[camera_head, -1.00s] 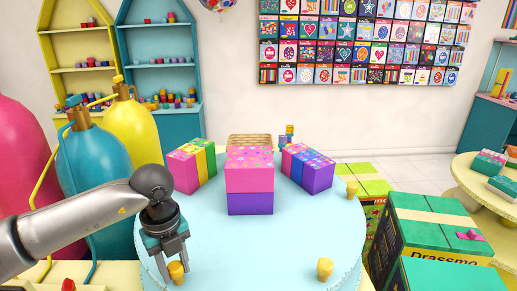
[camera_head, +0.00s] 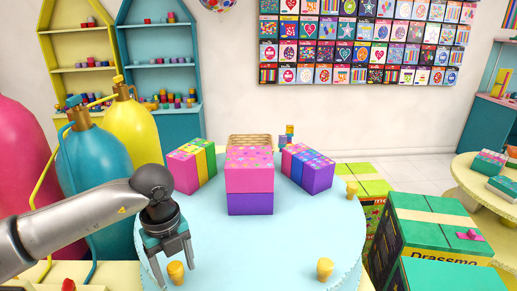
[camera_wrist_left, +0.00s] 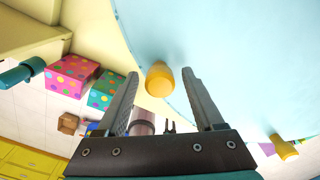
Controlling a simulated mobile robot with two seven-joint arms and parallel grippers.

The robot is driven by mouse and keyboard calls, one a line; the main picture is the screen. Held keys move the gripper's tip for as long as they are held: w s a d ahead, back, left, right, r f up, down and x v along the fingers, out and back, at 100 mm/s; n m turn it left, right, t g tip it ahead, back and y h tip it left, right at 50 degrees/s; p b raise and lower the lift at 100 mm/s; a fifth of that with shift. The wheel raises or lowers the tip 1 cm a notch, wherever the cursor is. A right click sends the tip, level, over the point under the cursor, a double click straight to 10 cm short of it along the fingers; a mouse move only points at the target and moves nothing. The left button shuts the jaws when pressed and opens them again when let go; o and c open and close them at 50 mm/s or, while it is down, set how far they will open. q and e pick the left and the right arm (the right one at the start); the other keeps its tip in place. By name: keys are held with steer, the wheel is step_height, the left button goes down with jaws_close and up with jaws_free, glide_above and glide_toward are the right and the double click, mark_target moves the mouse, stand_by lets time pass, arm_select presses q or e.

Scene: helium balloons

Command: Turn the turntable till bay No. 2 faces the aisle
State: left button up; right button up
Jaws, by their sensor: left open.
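The turntable (camera_head: 250,255) is a round light-blue top with a scalloped edge; it also fills the upper part of the left wrist view (camera_wrist_left: 235,50). Short yellow pegs stand near its rim. My left gripper (camera_head: 174,276) is open at the near-left peg (camera_head: 176,272). In the left wrist view that peg (camera_wrist_left: 159,80) shows between the two fingertips, with a gap on each side. Another peg (camera_head: 325,269) stands at the near right, and one (camera_head: 352,190) at the right rim. No bay number is readable. My right gripper is out of view.
On the turntable stand a pink-and-purple box (camera_head: 250,180), a pink-and-green box (camera_head: 190,167) and a pink, blue and purple box (camera_head: 307,168). Gas cylinders (camera_head: 95,165) crowd the left. Green-topped boxes (camera_head: 430,225) stand at right. The turntable's near middle is clear.

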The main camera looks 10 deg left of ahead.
arm_select(q)
steer(key=shift+r+p, duration=3.6)
steer(key=shift+r, duration=1.5)
steer(key=shift+r+p, duration=0.45)
steer(key=shift+r, duration=2.05)
